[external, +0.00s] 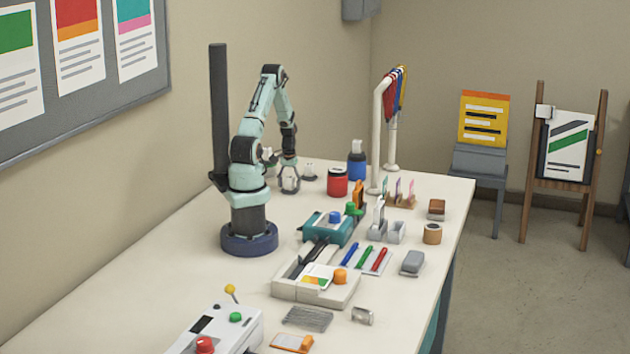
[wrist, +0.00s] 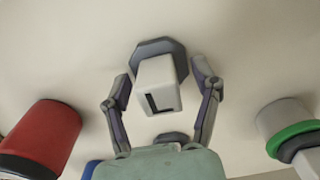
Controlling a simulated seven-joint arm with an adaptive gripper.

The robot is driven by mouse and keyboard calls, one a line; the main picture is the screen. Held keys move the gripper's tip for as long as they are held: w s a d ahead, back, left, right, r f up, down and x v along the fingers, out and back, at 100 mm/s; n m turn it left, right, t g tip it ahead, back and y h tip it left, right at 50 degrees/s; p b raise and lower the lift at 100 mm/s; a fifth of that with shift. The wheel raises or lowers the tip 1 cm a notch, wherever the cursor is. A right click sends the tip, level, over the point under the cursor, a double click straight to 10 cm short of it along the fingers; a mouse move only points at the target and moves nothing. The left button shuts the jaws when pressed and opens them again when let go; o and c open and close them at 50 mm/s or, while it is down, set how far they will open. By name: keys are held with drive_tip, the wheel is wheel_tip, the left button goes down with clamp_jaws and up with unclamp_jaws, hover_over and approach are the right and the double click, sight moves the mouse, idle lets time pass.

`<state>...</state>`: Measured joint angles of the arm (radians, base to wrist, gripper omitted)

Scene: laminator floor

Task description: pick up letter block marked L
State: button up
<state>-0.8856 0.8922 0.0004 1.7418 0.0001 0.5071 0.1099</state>
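A white letter block (wrist: 160,90) with a dark L on its face sits in front of a dark grey angular piece (wrist: 157,47) in the wrist view. My gripper (wrist: 163,82) is open, with one finger on each side of the block and visible gaps between. In the external view my gripper (external: 289,184) is low over the far left of the table, around a small white block whose letter cannot be read there.
A red container (external: 337,182) and a blue bottle (external: 356,160) stand right of my gripper. A teal device (external: 328,229), pens (external: 366,257) and a pale tray (external: 335,293) lie nearer the camera.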

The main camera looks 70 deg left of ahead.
clamp_jaws()
drive_tip(key=shift+r, duration=0.15)
